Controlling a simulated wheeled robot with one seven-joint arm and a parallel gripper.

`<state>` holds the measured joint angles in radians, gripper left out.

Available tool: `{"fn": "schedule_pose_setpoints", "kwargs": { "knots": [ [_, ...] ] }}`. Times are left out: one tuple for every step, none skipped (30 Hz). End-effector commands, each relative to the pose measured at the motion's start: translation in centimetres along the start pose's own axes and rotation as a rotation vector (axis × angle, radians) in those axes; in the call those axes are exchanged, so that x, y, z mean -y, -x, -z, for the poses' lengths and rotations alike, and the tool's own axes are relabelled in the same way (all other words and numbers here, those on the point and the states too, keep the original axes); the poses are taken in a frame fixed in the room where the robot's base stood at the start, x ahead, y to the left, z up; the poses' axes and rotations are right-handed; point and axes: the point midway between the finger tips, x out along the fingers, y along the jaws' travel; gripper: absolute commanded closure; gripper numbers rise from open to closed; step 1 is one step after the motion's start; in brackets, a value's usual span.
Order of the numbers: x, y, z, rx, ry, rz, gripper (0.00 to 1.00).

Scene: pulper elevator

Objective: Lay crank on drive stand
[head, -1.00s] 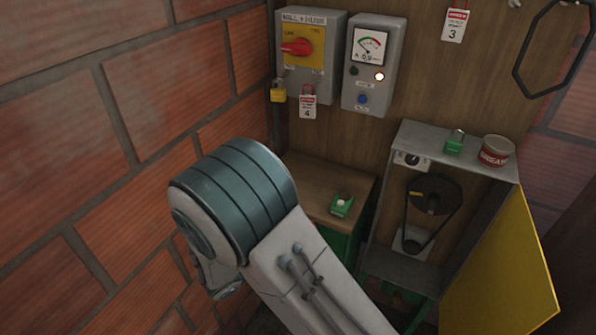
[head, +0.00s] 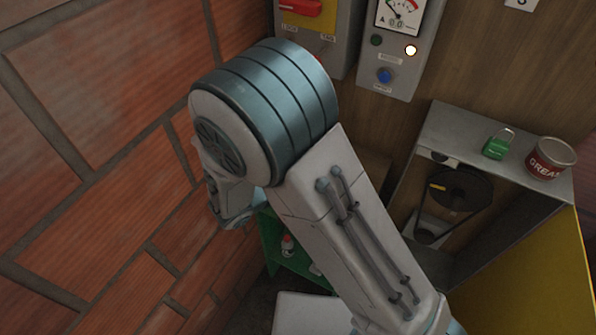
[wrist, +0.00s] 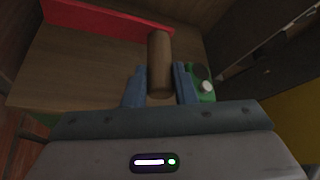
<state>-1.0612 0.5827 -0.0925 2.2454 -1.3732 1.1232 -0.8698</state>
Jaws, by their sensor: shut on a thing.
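In the wrist view my gripper (wrist: 160,88) has its blue fingers shut on a brown, round handle (wrist: 159,60), which I take to be the crank's. A red bar (wrist: 105,20) runs left from near the handle's far end; it looks like the crank's arm, though the join is unclear. Below it is a wooden top (wrist: 85,68), likely the drive stand; I cannot tell whether the crank touches it. A green object with a pale knob (wrist: 207,87) sits right of the fingers. In the head view my arm hides the gripper, the crank and most of the wooden top (head: 374,170).
A brick wall (head: 90,200) is close on the left. At right, an open metal housing (head: 440,125) holds a belt and pulley (head: 460,188), with a green padlock (head: 497,145) and grease tin (head: 551,158) on top. Its yellow door (head: 530,270) stands open. A green lower shelf (head: 290,258) holds a small bottle.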

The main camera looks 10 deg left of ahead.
Motion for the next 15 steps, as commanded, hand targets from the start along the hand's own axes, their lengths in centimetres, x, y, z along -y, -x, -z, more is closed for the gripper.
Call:
{"fn": "schedule_pose_setpoints", "kwargs": {
  "knots": [
    [0.0,0.0,-0.1,0.001,-0.001,0.001,1.0],
    [0.0,0.0,-0.1,0.001,-0.001,0.001,1.0],
    [0.0,0.0,-0.1,0.001,-0.001,0.001,1.0],
    [0.0,0.0,-0.1,0.001,-0.002,0.001,1.0],
    [0.0,0.0,-0.1,0.001,-0.002,0.002,1.0],
    [0.0,0.0,0.0,0.002,-0.003,0.002,1.0],
    [-0.1,-0.1,0.1,0.002,-0.003,0.002,1.0],
    [-0.1,-0.2,0.2,0.002,-0.003,0.002,1.0],
    [-0.2,-0.3,0.4,0.001,-0.003,0.003,1.0],
    [-0.3,-0.3,0.5,0.001,-0.002,0.003,1.0],
    [-0.4,-0.4,0.7,0.001,-0.002,0.003,1.0],
    [-0.5,-0.6,0.9,0.001,-0.002,0.003,1.0],
    [-0.6,-0.7,1.1,0.001,-0.002,0.003,1.0],
    [-0.8,-0.8,1.4,0.001,-0.002,0.003,1.0],
    [-0.9,-0.9,1.7,0.001,-0.002,0.003,1.0]
  ]
}}
